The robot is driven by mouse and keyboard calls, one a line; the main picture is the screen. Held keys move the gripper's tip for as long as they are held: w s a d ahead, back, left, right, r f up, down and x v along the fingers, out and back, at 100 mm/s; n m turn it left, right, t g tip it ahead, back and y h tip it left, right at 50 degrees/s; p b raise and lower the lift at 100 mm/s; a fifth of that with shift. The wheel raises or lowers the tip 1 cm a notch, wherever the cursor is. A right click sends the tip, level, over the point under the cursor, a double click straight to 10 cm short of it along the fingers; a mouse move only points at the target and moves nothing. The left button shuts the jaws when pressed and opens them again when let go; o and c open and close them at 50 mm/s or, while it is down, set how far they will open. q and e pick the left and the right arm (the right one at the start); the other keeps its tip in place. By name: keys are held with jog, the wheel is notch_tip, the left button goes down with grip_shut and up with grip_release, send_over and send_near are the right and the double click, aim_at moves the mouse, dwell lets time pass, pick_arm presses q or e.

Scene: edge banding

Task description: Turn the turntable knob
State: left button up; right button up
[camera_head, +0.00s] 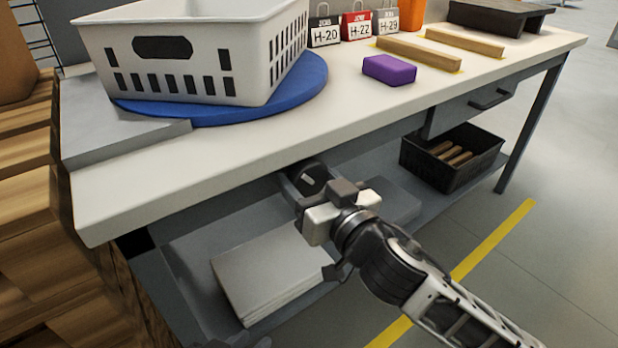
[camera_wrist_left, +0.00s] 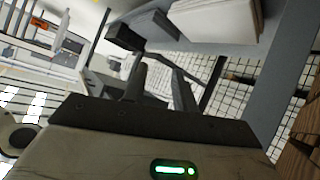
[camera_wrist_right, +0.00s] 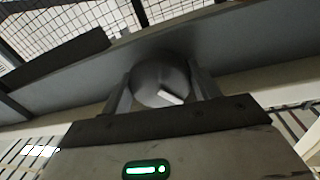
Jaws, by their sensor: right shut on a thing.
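The turntable knob (camera_head: 307,177) is a dark round dial with a white mark, mounted under the front edge of the workbench. It also shows in the right wrist view (camera_wrist_right: 161,82), where the white mark slants down to the right. My right gripper (camera_wrist_right: 163,88) is shut on the knob, with one finger on each side of it. The blue turntable (camera_head: 300,92) lies on the bench top, with a white basket (camera_head: 185,60) standing on it. My left gripper (camera_wrist_left: 163,85) has its fingers apart, with nothing between them.
A purple block (camera_head: 389,69) and two wooden strips (camera_head: 418,52) lie on the bench (camera_head: 350,105). A stack of pale boards (camera_head: 270,272) and a black crate (camera_head: 478,165) are on the lower shelf. Wooden pallets (camera_head: 28,220) stand at the left.

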jog(key=shift+d+n+p, duration=0.1)
jog(key=shift+n+p, duration=0.4)
jog(key=shift+n, duration=0.6)
jog(key=n+p, duration=0.1)
jog(key=n, duration=0.2)
jog(key=shift+n, duration=0.3)
jog(key=shift+n+t+p, duration=0.3)
jog(key=shift+n+p, duration=0.1)
jog(key=shift+n+y, duration=0.3)
jog(key=shift+n, duration=0.5)
jog(key=shift+n+p, duration=0.4)
jog(key=shift+n, duration=0.6)
pick_arm(q)
jog(key=shift+s+a+r+y, duration=0.2)
jog(key=shift+a+r, duration=0.2)
jog(key=shift+r, duration=0.1)
jog(key=shift+s+a+r+y, duration=0.15)
jog(key=shift+a+r+y, duration=0.05)
jog(key=shift+a+r, duration=0.2)
pick_arm(e)
jog(key=shift+n, duration=0.3)
